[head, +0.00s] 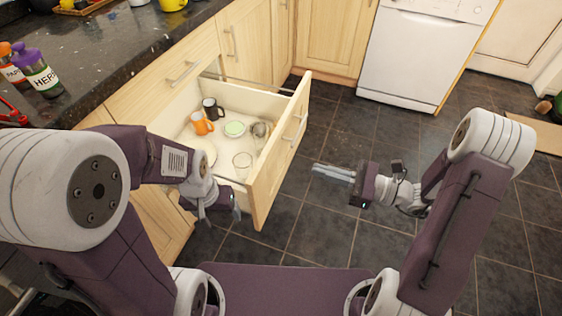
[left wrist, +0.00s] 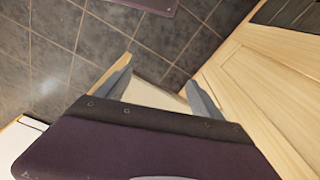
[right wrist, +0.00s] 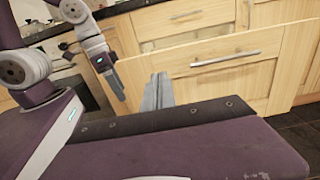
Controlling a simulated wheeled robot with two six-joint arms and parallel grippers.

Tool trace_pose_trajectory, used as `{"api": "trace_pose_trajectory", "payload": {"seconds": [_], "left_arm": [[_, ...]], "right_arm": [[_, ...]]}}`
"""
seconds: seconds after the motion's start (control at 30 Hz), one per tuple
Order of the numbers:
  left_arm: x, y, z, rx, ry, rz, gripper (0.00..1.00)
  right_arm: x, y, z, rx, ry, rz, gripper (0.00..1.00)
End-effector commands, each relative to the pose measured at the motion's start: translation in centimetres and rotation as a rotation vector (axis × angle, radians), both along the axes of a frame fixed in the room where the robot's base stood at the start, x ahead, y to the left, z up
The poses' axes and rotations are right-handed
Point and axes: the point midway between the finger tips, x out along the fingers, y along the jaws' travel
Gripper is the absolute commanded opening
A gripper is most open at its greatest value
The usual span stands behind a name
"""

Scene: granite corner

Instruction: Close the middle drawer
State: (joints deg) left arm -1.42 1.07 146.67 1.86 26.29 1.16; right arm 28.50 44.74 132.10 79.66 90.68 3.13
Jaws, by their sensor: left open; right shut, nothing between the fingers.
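The middle drawer (head: 272,180) stands pulled out from the wooden cabinet, with a bar handle on its front. Its front panel also fills much of the right wrist view (right wrist: 215,75). Inside are an orange mug (head: 201,124), a black mug (head: 211,109), a pale green dish (head: 235,128) and clear glassware (head: 243,163). My left gripper (head: 220,212) is open at the drawer's near side; in the left wrist view a pale drawer part shows between its fingers (left wrist: 158,92). Whether they touch it is unclear. My right gripper (head: 333,172) is shut and empty, out in front of the drawer front, apart from it.
A closed drawer (head: 180,75) sits above the open one, under the dark granite counter (head: 110,50). Spice jars (head: 38,72) stand on the counter. A white dishwasher (head: 415,60) stands at the back. The tiled floor (head: 350,130) in front of the drawer is clear.

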Motion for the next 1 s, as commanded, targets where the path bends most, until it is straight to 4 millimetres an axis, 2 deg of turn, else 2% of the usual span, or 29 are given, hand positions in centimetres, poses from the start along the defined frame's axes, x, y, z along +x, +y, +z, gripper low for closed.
{"api": "trace_pose_trajectory", "payload": {"seconds": [0.03, 0.3, 0.5, 0.7, 1.0], "left_arm": [[0.0, 0.0, -0.7, 0.0, 0.0, 0.0, 0.77], [0.0, 0.0, -2.4, 0.0, 0.001, 0.0, 0.77], [0.0, 0.0, -3.4, 0.0, 0.001, 0.0, 0.77], [0.0, 0.0, -3.6, 0.0, 0.001, 0.0, 0.77], [0.0, 0.0, -3.6, 0.0, 0.001, 0.0, 0.77]], "right_arm": [[0.2, 1.2, -0.4, -0.001, -0.001, 0.008, 0.0], [2.0, 6.8, -0.4, -0.003, -0.001, 0.009, 0.0], [3.0, 9.7, -0.3, -0.003, -0.002, 0.005, 0.0], [3.4, 10.7, -0.1, -0.002, 0.0, 0.003, 0.0], [3.4, 10.7, -0.1, -0.002, 0.001, 0.002, 0.0]]}}
